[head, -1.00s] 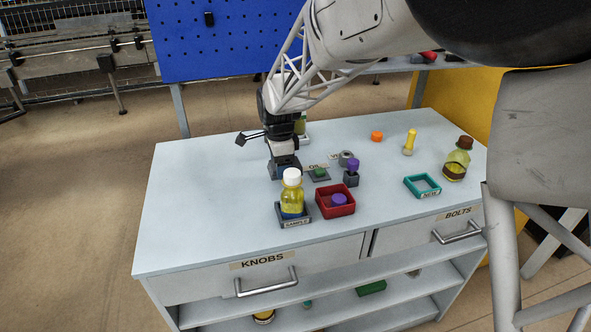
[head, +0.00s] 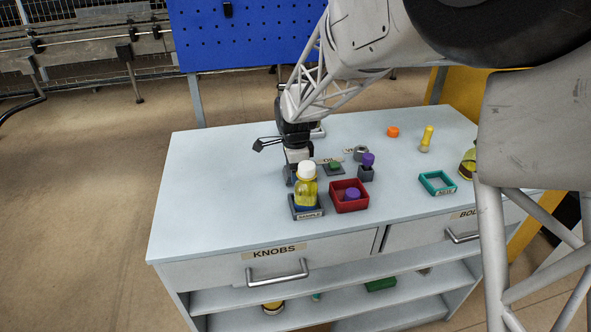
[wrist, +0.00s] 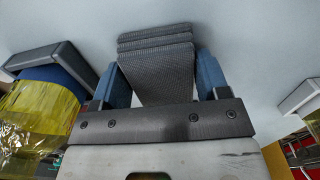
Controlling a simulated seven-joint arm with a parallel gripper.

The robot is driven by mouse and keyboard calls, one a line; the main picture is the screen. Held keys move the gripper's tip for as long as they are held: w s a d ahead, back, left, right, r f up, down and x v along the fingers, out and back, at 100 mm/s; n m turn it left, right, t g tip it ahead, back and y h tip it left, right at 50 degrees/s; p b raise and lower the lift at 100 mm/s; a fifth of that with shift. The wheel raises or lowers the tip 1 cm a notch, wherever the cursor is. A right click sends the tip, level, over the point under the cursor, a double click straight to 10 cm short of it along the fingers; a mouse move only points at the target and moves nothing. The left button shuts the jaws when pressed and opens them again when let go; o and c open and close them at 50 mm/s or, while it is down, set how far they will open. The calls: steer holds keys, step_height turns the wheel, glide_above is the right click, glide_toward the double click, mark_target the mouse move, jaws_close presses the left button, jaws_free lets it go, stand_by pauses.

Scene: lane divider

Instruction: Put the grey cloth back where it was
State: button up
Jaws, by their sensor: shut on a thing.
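The grey cloth (wrist: 158,65) shows in the wrist view as a folded, layered, ribbed piece between the two blue fingers of my gripper (wrist: 158,85). My gripper is shut on it. A pale surface fills the background beyond the cloth. In the head view my gripper (head: 291,176) is low at the worktop (head: 220,200), just behind and left of the yellow bottle with a white cap (head: 306,188). The cloth is hard to make out there, and I cannot tell whether it touches the worktop.
The bottle stands in a grey tray marked SAMPLE (head: 308,215); its yellow body also shows close on the left in the wrist view (wrist: 38,110). Right of it are a red tray (head: 349,207) and a purple knob (head: 367,160). The worktop's left side is clear.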

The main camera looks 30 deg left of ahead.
steer(key=shift+f, duration=0.1)
steer(key=o, duration=0.9)
step_height(320, 180, up, 12)
stand_by(0.6)
stand_by(0.5)
